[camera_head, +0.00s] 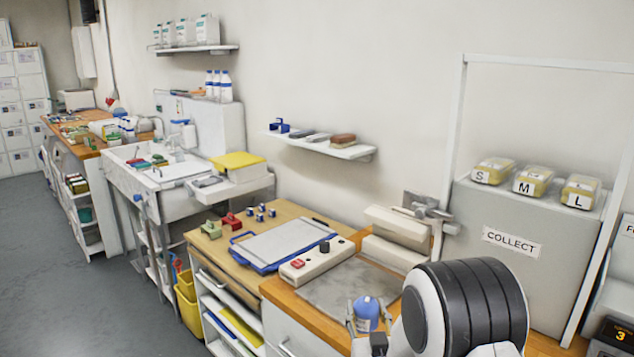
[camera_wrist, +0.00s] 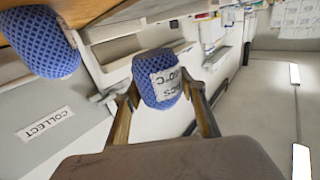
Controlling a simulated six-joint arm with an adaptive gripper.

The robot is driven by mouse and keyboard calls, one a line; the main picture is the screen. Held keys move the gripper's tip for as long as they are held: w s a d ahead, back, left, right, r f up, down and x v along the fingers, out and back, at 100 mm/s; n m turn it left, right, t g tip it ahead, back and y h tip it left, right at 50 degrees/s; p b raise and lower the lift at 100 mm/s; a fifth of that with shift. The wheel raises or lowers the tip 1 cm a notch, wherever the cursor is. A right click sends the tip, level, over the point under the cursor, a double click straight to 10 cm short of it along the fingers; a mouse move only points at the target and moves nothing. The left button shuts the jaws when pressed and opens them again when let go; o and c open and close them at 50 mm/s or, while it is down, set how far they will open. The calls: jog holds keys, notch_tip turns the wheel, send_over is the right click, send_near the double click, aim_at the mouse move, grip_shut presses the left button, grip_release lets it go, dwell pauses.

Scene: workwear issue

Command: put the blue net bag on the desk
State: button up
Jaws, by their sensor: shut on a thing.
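My gripper (camera_head: 369,318) is shut on a blue net bag (camera_head: 367,308) with a white label, near the lower middle of the head view. In the wrist view, the bag (camera_wrist: 155,66) sits between the two fingers, its printed label turned upside down. A second blue net bag (camera_wrist: 42,42) shows at the top left of the wrist view; what it rests on is unclear. In the head view, the held bag overlaps a wooden worktop (camera_head: 272,287) with a grey mat (camera_head: 345,283). I cannot tell its height above the worktop.
Left of the mat are a cream control box (camera_head: 305,262) and a blue-edged board (camera_head: 285,240). A grey COLLECT cabinet (camera_head: 512,265) with S, M and L packs (camera_head: 533,181) stands at right. A wall shelf (camera_head: 322,146) hangs behind. The mat looks clear.

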aim_at(378, 315)
jog(key=s+d+r, duration=0.1)
jog(key=s+d, duration=0.3)
jog(key=d, duration=0.2)
jog(key=shift+s+h, duration=0.3)
jog(key=shift+s, duration=0.05)
jog(key=shift+a, duration=0.1)
jog(key=a, duration=0.1)
jog(key=w+a, duration=0.1)
jog(key=a+y, duration=0.1)
jog(key=shift+w+a+f, duration=0.15)
jog(key=shift+f, duration=0.2)
jog(key=w+a+r, duration=0.1)
jog(key=w+a, duration=0.2)
jog(key=w, duration=0.3)
jog(key=w+a+r, duration=0.1)
jog(key=w+a, duration=0.2)
jog(key=w, duration=0.4)
jog(key=w+a+r+h, duration=0.1)
jog(key=w+a, duration=0.2)
jog(key=w, duration=0.3)
jog(key=shift+w+a+r, duration=0.2)
jog(key=shift+w+r, duration=0.05)
jog(key=shift+w, duration=0.1)
